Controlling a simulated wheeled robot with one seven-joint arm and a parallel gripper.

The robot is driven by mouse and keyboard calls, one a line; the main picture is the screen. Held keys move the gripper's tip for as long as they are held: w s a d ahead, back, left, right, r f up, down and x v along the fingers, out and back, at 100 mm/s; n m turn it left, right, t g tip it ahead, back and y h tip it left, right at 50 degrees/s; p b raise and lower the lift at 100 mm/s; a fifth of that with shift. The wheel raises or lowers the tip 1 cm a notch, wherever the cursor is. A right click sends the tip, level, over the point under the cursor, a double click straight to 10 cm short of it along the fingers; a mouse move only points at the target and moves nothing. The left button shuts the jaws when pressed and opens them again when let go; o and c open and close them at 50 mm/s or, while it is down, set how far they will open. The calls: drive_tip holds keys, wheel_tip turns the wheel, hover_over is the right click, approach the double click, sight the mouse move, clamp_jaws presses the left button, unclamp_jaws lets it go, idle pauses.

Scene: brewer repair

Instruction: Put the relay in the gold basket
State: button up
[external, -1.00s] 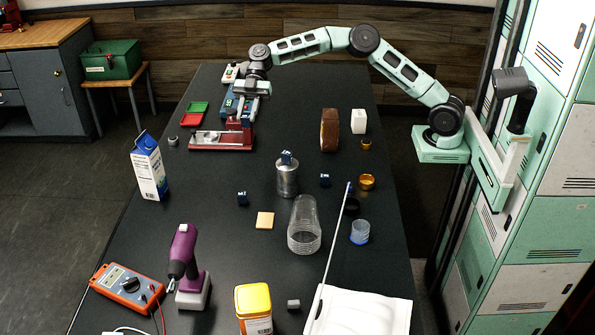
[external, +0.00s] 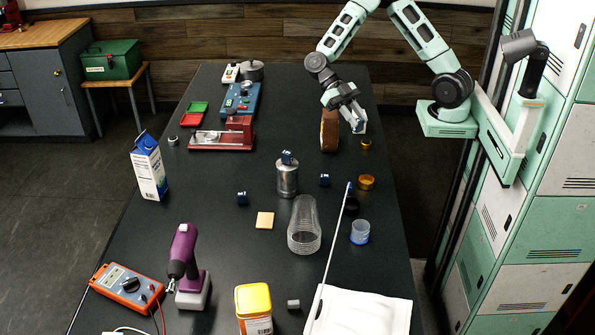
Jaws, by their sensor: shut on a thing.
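My gripper (external: 358,124) is at the end of the raised arm, pointing down at the back right of the table. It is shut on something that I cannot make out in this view. Small dark blue blocks that look like relays stand apart: one (external: 242,198) left of centre, one (external: 324,180) right of centre, and one (external: 287,157) on top of the grey metal canister (external: 287,181). A gold round container (external: 367,182), open at the top, stands to the right, nearer the camera than my gripper.
A smaller gold cup (external: 366,144) stands near my gripper. A clear jar (external: 304,226) and a blue-based cup (external: 360,232) stand nearer the front. A red stand (external: 222,143) and a blue device (external: 238,100) are at back left. The table's back middle is clear.

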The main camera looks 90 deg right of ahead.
drive_tip(key=s+r+n+g+h+p, duration=0.1)
drive_tip(key=s, duration=0.4)
drive_tip(key=f+b, duration=0.3)
drive_tip(key=f, duration=0.4)
drive_tip(key=f+b, duration=0.3)
drive_tip(key=f, duration=0.4)
drive_tip(key=f+b, duration=0.3)
drive_tip(key=f, duration=0.5)
drive_tip(key=shift+w+d+f, duration=0.1)
drive_tip(key=shift+w+d, duration=0.05)
drive_tip(key=shift+d, duration=0.2)
drive_tip(key=o, duration=1.1)
drive_tip(key=shift+c, duration=0.2)
wheel_tip(320, 180, up, 7)
drive_tip(key=p, duration=0.5)
drive_tip(key=shift+p, duration=0.3)
